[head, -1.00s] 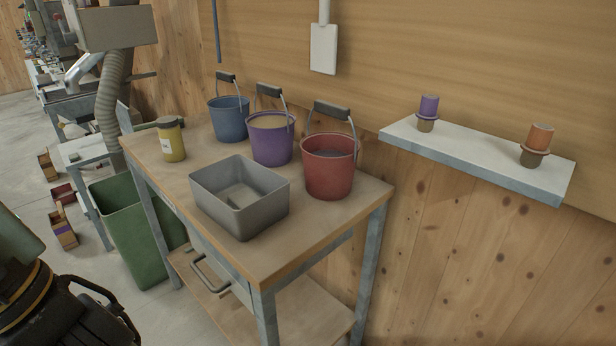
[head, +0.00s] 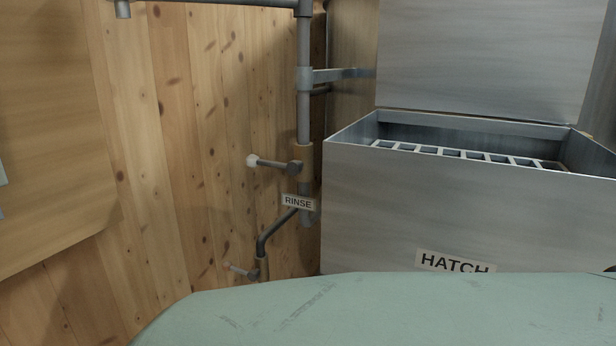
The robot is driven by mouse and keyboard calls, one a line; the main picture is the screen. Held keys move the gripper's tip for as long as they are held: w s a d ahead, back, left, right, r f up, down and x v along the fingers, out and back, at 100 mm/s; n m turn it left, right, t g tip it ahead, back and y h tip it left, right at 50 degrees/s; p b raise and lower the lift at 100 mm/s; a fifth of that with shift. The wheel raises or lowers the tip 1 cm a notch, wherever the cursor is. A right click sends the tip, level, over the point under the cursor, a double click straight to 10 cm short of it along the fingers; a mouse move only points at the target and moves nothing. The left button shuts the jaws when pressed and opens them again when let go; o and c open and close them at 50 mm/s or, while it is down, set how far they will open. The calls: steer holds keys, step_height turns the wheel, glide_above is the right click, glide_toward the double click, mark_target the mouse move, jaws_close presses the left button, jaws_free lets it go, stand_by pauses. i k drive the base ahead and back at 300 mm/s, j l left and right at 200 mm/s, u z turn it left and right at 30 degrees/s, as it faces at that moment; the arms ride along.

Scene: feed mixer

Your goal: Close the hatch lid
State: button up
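The hatch is a grey metal box (head: 400,215) at the right, with a label reading HATCH (head: 455,262) on its front. Its lid (head: 480,55) stands raised upright along the back edge, so the hatch is open. A slatted grate (head: 460,153) shows inside the opening. The lid's top edge is cut off by the frame. My gripper is not in view. A large pale green rounded surface fills the bottom of the picture and covers the lower part of the box; it may be part of my own body.
Left of the box, a vertical grey pipe (head: 304,100) runs along the wooden wall (head: 190,120). A lever with a white knob (head: 252,160) and a RINSE label (head: 298,202) are on it. A lower lever (head: 240,271) sits beneath.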

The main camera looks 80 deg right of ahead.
mark_target(526, 60)
steer(key=l+z, duration=0.15)
steer(key=z, duration=1.45)
